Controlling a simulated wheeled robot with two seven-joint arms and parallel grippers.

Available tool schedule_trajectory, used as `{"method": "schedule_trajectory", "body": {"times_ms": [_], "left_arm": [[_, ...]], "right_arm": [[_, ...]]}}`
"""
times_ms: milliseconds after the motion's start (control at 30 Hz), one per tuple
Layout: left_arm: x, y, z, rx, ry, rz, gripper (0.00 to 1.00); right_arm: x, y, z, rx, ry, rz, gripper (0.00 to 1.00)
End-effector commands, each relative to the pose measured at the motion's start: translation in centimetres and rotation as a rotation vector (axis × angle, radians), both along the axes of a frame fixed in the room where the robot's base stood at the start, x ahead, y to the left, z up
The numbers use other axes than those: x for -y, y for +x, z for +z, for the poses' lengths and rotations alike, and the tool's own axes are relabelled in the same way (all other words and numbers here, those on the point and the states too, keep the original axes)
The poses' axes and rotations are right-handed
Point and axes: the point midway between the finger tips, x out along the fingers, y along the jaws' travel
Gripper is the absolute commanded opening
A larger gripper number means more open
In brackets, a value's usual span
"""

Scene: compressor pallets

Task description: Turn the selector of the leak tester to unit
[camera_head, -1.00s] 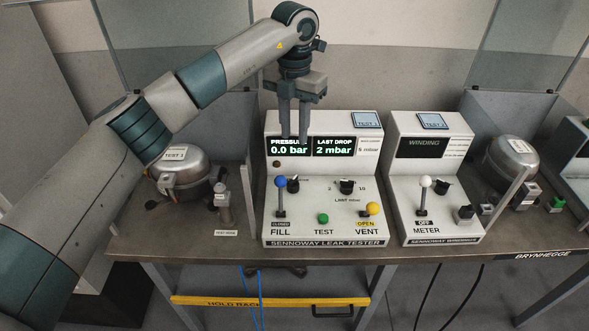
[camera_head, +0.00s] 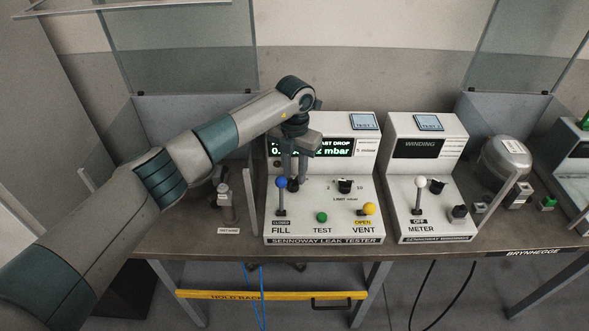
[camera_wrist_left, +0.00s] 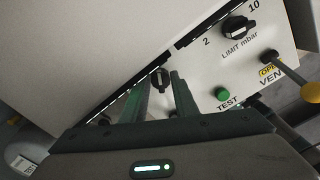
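The leak tester (camera_head: 322,212) is a white sloped console on the bench. Its selector (camera_wrist_left: 160,77), a small black knob, shows between my left fingers in the left wrist view. In the head view the gripper hides most of it. My left gripper (camera_head: 297,184) points down at the panel, just right of the blue-topped FILL lever (camera_head: 281,184). In the left wrist view its fingers (camera_wrist_left: 159,86) are apart, one each side of the selector; I cannot tell whether they touch it. The selector's label and pointer are not readable. My right gripper is out of view.
The limit knob (camera_head: 345,186), green TEST button (camera_head: 321,217) and yellow VENT lever (camera_head: 369,209) are on the same panel. The winding tester (camera_head: 430,208) stands to the right. A metal compressor (camera_head: 505,158) is further right.

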Motion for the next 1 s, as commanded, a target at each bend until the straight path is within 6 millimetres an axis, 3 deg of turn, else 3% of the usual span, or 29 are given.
{"method": "schedule_trajectory", "body": {"times_ms": [267, 300, 400, 1000], "left_arm": [[0.0, -0.01, -0.16, 0.0, 0.0, 0.0, 0.27], [0.0, -0.01, -0.16, 0.0, 0.0, 0.0, 0.24], [0.0, -0.01, -0.14, 0.0, 0.0, 0.0, 0.0], [-0.12, 0.07, -0.2, 0.0, 0.001, 0.086, 0.0]], "right_arm": [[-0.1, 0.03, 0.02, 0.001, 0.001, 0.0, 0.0], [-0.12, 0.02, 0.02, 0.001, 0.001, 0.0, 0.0], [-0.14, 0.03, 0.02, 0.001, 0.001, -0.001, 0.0], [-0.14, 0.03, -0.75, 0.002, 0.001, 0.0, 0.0]]}}
